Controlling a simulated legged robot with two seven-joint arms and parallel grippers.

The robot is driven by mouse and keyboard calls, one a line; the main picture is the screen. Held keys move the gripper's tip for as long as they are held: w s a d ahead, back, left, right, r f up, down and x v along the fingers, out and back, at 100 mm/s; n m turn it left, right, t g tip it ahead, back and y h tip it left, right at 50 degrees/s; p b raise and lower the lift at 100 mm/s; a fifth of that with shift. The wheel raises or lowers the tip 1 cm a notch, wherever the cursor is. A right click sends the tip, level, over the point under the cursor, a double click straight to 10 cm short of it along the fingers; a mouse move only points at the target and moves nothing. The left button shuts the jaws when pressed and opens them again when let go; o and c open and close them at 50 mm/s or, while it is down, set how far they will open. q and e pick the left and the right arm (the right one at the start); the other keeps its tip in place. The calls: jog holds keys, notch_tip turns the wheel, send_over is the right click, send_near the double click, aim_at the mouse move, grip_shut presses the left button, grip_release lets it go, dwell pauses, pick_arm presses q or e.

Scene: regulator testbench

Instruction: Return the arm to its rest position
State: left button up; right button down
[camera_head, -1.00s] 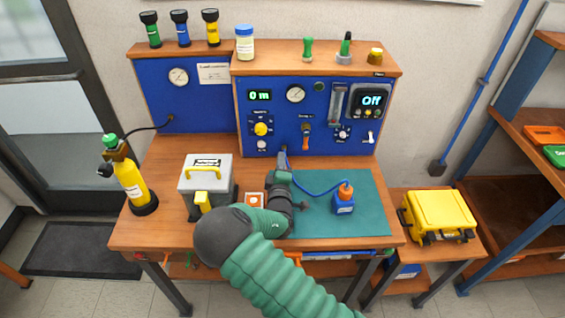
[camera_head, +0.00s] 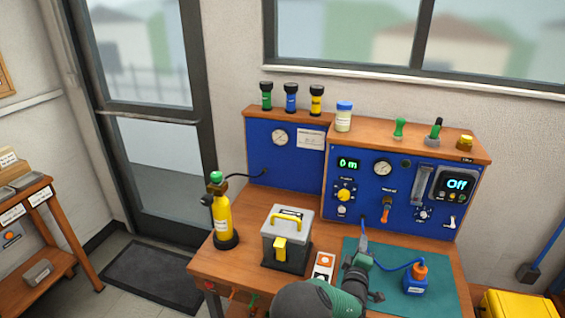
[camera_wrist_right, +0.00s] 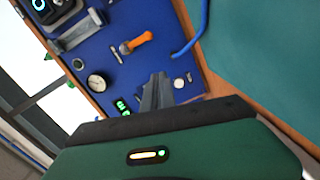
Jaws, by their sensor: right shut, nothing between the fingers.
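My right arm enters at the bottom of the head view, in green and dark grey. Its gripper (camera_head: 363,238) is above the bench, in front of the blue test panel (camera_head: 365,225) and near the left edge of the teal mat (camera_head: 450,293). In the right wrist view the fingers (camera_wrist_right: 157,93) are together and empty, pointing towards the panel. They appear beside the orange-handled lever (camera_wrist_right: 137,42), not holding it. My left gripper is in neither view.
A grey case with a yellow handle (camera_head: 287,240) and a yellow cylinder (camera_head: 222,215) stand left of my arm. A yellow case (camera_head: 515,304) is at lower right.

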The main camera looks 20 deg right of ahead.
jog(key=s+m+g, duration=0.1)
jog(key=s+a+f+m+g+y+p, duration=0.1)
jog(key=m, duration=0.1)
jog(key=s+f+m+g+y, duration=0.1)
jog(key=s, duration=0.1)
jog(key=shift+a+f+g+p, duration=0.25)
jog(key=shift+a+g+p, duration=0.15)
jog(key=s+a+m+y, duration=0.1)
jog(key=s+a+g+y, duration=0.1)
jog(key=s+a, duration=0.1)
jog(key=s+a+m+g+y+p, duration=0.1)
jog(key=a, duration=0.1)
jog(key=shift+s+a+f+m, duration=0.15)
jog(key=shift+s+f+m, duration=0.05)
jog(key=shift+f+m, duration=0.15)
jog(key=s+a+r+m+g+y+p, duration=0.1)
jog(key=s+a+r+g+y, duration=0.1)
jog(key=s+a, duration=0.5)
jog(key=s+a+r+g+y+p, duration=0.1)
jog(key=s+a+r+g+y, duration=0.2)
jog(key=s+a, duration=0.4)
jog(key=s+r+g, duration=0.1)
jog(key=s, duration=0.6)
jog(key=shift+m+p, duration=0.35)
jog(key=shift+a+r, duration=0.1)
jog(key=shift+a, duration=0.1)
